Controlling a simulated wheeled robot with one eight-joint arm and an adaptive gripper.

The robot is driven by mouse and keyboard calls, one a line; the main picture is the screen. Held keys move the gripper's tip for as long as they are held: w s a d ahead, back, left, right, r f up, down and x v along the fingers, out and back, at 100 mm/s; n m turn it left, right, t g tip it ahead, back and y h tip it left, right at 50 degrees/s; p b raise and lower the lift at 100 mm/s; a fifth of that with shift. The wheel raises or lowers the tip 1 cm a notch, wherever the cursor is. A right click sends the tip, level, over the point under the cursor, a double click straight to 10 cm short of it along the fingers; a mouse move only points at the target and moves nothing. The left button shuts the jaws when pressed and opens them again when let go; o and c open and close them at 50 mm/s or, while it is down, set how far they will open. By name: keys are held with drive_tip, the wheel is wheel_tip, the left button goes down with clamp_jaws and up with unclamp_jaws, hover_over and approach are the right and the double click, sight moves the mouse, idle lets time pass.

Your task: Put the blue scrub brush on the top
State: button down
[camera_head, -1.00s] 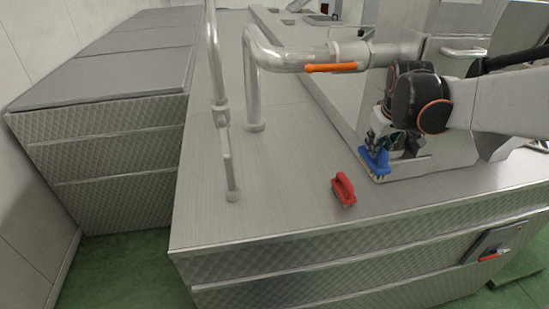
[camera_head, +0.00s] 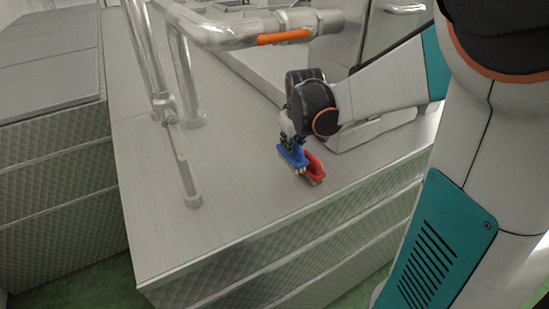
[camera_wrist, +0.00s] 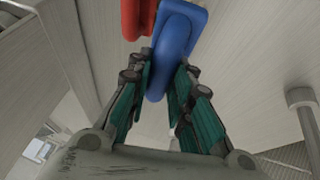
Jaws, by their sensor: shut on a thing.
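The blue scrub brush (camera_head: 291,155) is in my gripper (camera_head: 297,141), over the metal top (camera_head: 245,190) near its front edge. In the wrist view the blue brush (camera_wrist: 175,45) sits between the two teal-padded fingers of my gripper (camera_wrist: 165,85), which are shut on its handle. A red scrub brush (camera_head: 315,168) stands on the top just right of the blue one, and in the wrist view it shows at the upper edge (camera_wrist: 137,15). I cannot tell whether the blue bristles touch the surface or whether the two brushes touch.
A bent steel pipe with an orange handle (camera_head: 285,37) runs across behind my gripper. Bare surface lies between that pipe and the brushes. A grey-topped cabinet (camera_head: 45,75) stands further left.

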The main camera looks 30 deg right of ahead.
sight(291, 161)
wheel_tip(291, 161, down, 4)
drive_tip(key=shift+w+a+r+b, duration=0.1)
drive_tip(key=shift+w+r+b, duration=0.1)
drive_tip(key=shift+b, duration=0.55)
drive_tip(key=shift+s+f, duration=0.15)
drive_tip(key=shift+f, duration=0.25)
drive_tip(key=shift+f+b, duration=1.3)
drive_tip(key=shift+f, duration=0.45)
drive_tip(key=shift+f, duration=0.2)
drive_tip(key=c, duration=1.5)
unclamp_jaws()
drive_tip(key=shift+r, duration=0.1)
drive_tip(key=shift+o, duration=0.3)
